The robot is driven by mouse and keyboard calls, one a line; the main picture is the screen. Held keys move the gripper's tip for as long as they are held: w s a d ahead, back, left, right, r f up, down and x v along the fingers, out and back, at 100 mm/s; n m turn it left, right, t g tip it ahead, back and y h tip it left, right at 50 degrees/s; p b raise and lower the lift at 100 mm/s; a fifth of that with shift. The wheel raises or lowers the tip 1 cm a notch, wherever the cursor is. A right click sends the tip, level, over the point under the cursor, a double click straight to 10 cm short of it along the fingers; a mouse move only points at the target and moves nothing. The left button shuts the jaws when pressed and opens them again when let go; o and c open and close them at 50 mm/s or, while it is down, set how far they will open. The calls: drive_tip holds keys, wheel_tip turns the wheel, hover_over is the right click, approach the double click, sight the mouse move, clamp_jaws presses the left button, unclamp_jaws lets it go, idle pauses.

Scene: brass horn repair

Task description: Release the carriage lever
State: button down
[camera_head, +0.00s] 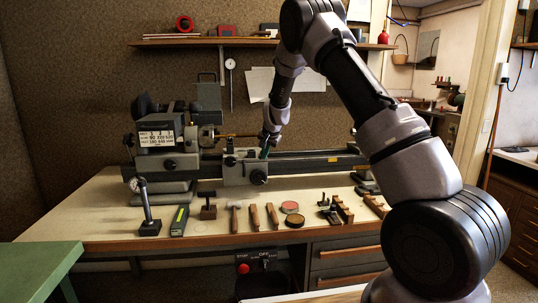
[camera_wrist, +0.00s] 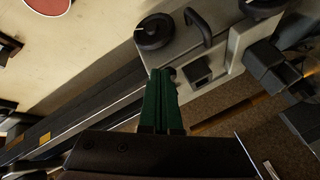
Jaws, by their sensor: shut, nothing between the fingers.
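The lathe carriage (camera_head: 236,174) sits on the bed of the small lathe, right of the headstock. It also shows in the wrist view (camera_wrist: 180,55), with a round black knob (camera_wrist: 154,31), a curved black handle (camera_wrist: 198,24) and a dark square block (camera_wrist: 197,70). I cannot tell for certain which of these parts is the carriage lever. My gripper (camera_wrist: 163,72) has green fingers that are closed together and empty, with the tips at the edge of the carriage, close to the square block. In the head view my gripper (camera_head: 265,152) is over the carriage's right part; contact is unclear.
The headstock (camera_head: 158,136) stands left, with a thin brass rod reaching toward my wrist. The bed (camera_head: 320,162) runs right. A shelf (camera_head: 215,41) hangs above.

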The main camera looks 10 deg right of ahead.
drive_tip(key=shift+w+d, duration=0.1)
drive_tip(key=shift+d, duration=0.05)
drive_tip(key=shift+w+d+r, duration=0.15)
drive_tip(key=shift+w+d, duration=0.45)
drive_tip(key=shift+d, duration=0.1)
drive_tip(key=shift+s, duration=0.1)
